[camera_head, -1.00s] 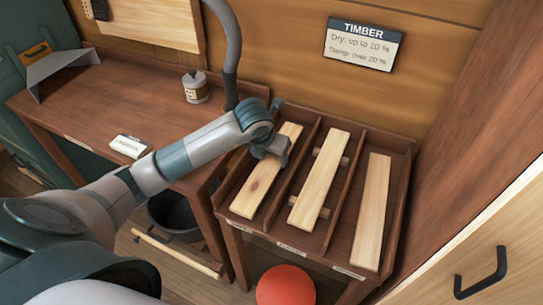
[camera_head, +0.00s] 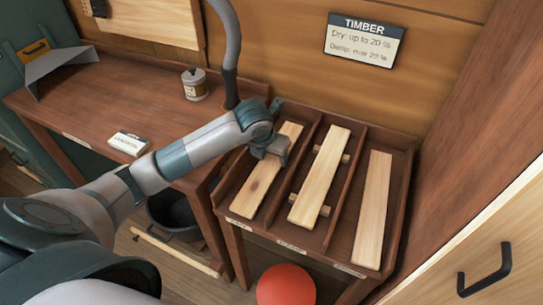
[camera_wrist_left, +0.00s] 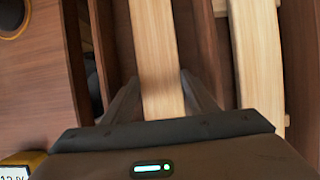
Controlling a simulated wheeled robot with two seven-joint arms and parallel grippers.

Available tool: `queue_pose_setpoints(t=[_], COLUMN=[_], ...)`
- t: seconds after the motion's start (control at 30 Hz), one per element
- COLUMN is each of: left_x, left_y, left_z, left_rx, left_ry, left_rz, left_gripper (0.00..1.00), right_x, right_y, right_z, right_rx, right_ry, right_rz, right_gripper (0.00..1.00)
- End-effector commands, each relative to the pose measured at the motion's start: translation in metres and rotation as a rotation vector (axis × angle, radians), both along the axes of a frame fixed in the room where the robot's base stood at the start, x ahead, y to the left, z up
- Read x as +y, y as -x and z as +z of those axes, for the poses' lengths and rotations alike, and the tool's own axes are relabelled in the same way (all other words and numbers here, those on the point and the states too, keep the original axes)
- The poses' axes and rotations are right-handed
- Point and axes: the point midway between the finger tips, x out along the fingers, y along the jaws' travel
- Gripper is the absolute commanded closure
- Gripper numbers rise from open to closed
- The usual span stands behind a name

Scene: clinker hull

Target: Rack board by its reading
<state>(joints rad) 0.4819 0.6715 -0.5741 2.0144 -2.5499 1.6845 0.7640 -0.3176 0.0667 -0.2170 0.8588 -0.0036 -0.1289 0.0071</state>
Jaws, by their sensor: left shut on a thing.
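A three-bay wooden rack (camera_head: 402,190) holds a pale board in each bay. My left gripper (camera_head: 272,146) is at the far end of the left board (camera_head: 262,185). In the left wrist view its fingers (camera_wrist_left: 160,95) are shut on that board (camera_wrist_left: 158,45), one on each side. The board lies along the left bay; whether it touches the floor of the bay cannot be told. The middle board (camera_head: 319,178) rests on two crosspieces. The right board (camera_head: 372,210) lies in the right bay. A wall sign (camera_head: 364,42) reads TIMBER, dry up to 20 %, damp over 20 %.
A brown bench (camera_head: 75,95) on the left carries a tin (camera_head: 194,85), a small white-faced item (camera_head: 128,143) and a grey angled piece (camera_head: 60,68). A red ball-like thing (camera_head: 286,287) and a dark bucket (camera_head: 172,215) are below. A door handle (camera_head: 484,272) is at right.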

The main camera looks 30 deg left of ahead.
Motion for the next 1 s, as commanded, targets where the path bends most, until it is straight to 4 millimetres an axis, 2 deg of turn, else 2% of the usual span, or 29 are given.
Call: queue_pose_setpoints(t=[0.5,0.53,0.6,1.0], left_x=[0.0000,0.0000,0.0000,0.0000], left_y=[-0.0002,-0.0003,-0.0002,0.0002], left_z=[-0.0055,-0.0050,-0.0047,-0.0054], left_rx=[-0.001,-0.001,-0.001,0.000], left_ry=[0.000,0.000,0.000,0.000], left_rz=[0.000,0.000,0.000,0.000], left_gripper=[0.75,0.43,0.26,0.25], right_x=[-0.0015,-0.0015,-0.0016,-0.0010], right_y=[0.0048,0.0048,0.0050,0.0034], right_z=[-0.0065,-0.0060,-0.0057,-0.0049], right_rx=[0.007,0.007,0.007,0.003], right_ry=[0.002,0.002,0.002,0.001], right_rz=[0.000,0.000,0.000,0.000], right_gripper=[0.33,0.33,0.33,0.33])
